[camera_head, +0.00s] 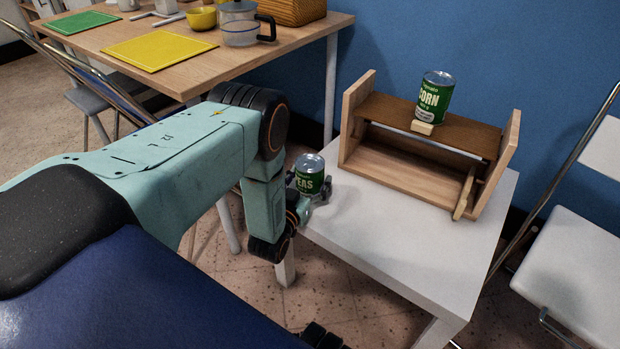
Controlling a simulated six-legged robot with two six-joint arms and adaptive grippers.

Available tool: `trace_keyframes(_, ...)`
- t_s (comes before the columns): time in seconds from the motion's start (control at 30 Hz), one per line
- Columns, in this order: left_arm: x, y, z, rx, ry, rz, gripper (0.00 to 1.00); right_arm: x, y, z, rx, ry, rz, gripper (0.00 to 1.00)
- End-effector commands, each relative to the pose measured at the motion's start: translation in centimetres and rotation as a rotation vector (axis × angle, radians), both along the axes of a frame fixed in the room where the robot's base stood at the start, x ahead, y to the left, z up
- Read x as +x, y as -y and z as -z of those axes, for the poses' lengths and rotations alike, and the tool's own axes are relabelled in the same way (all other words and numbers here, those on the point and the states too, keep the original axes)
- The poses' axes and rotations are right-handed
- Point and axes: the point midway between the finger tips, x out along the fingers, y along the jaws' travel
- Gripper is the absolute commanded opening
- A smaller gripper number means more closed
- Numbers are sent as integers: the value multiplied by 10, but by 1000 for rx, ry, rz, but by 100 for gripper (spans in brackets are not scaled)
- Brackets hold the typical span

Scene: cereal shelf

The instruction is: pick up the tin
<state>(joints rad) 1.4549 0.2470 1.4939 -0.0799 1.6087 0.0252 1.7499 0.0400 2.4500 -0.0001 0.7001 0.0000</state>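A green tin labelled PEAS (309,172) with a silver lid is at the back left corner of the white table. My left gripper (311,188) is low at this tin, with dark finger parts on its left and right sides. Whether the fingers press on the tin is too small to tell, and its base is partly hidden by the gripper. A second green tin, labelled CORN (436,97), stands upright on the top board of the wooden shelf. My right gripper cannot be made out.
The wooden shelf (425,150) stands on the white table (400,250), whose front part is clear. A small pale block (422,128) lies before the corn tin. A wooden table (185,70) is at the upper left, a white chair (575,270) at the right.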

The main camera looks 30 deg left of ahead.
Motion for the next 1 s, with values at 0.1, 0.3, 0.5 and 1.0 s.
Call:
trace_keyframes(0.1, 0, 0, 0, 0, 0, 0, 64, 0, 0, 0, 0, 0, 0, 40)
trace_keyframes(0.3, 0, 0, 0, 0, 0, 0, 47, 0, 0, 0, 0, 0, 0, 40)
trace_keyframes(0.5, 0, 0, 0, 0, 0, 0, 30, 0, 0, 0, 0, 0, 0, 40)
trace_keyframes(1.0, 1, 0, -8, 0, 3, 0, 15, 0, 0, -4, 0, 0, 0, 40)
